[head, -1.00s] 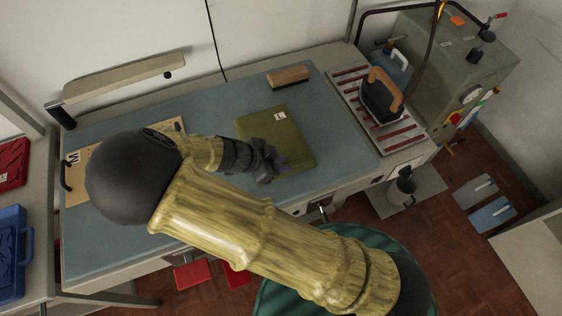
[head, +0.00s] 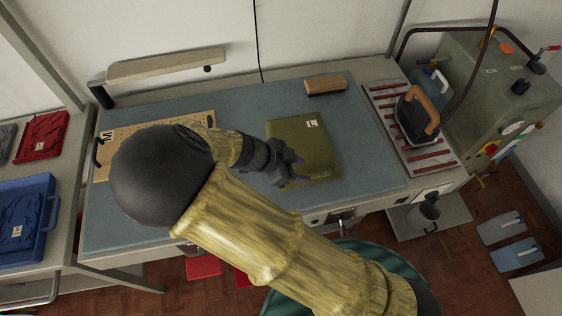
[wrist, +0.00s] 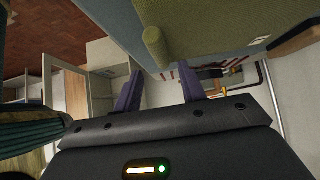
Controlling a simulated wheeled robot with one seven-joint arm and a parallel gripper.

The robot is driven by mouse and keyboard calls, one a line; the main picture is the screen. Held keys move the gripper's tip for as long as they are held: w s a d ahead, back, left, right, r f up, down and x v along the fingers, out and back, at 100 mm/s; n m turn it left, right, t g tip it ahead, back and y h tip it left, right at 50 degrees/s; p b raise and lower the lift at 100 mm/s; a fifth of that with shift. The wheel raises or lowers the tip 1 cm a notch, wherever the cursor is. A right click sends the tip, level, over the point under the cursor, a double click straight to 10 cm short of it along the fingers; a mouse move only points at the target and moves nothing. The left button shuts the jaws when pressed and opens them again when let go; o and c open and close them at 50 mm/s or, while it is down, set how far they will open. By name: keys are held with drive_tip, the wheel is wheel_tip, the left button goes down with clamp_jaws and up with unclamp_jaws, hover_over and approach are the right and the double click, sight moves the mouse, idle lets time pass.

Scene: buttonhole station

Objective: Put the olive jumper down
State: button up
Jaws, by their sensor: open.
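The olive jumper (head: 312,145) lies folded flat on the blue-grey work mat (head: 240,105), with a white label on top. My gripper (head: 296,170) is open at the jumper's front left edge in the head view, its fingertips overlapping that edge in the picture. In the wrist view the jumper (wrist: 205,25) fills the top, with a rounded olive fold hanging toward the fingers. The two purple fingers (wrist: 160,90) stand apart with nothing between them. Whether a fingertip touches the jumper cannot be told.
A brush (head: 326,85) lies behind the jumper. An iron (head: 418,115) rests on a striped stand at the right, next to a boiler (head: 500,90). A board marked M (head: 125,155) lies at the left. The mat between board and jumper is mostly clear behind my arm.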

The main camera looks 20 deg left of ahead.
drive_tip(key=b+v, duration=0.1)
drive_tip(key=v, duration=0.7)
drive_tip(key=shift+a+r, duration=0.15)
drive_tip(key=shift+r, duration=0.1)
idle(0.4)
drive_tip(key=w+d+n+g+y, duration=0.2)
drive_tip(key=d+n+g, duration=0.1)
drive_tip(key=d, duration=0.4)
drive_tip(key=w+d+n+g+y, duration=0.2)
drive_tip(key=w+d, duration=0.1)
drive_tip(key=d, duration=0.5)
drive_tip(key=s+d+r+n+t+y, duration=0.1)
drive_tip(key=d+r+n, duration=0.1)
drive_tip(key=d, duration=0.5)
drive_tip(key=s+d+r+n+t+y, duration=0.1)
drive_tip(key=d+r+n+y, duration=0.1)
drive_tip(key=d+n, duration=0.2)
drive_tip(key=d, duration=0.3)
drive_tip(key=shift+d+r+n+t+y, duration=0.2)
drive_tip(key=shift+n+t+y, duration=0.1)
drive_tip(key=shift+n+t, duration=0.1)
drive_tip(key=shift+s, duration=0.1)
drive_tip(key=shift+c, duration=0.5)
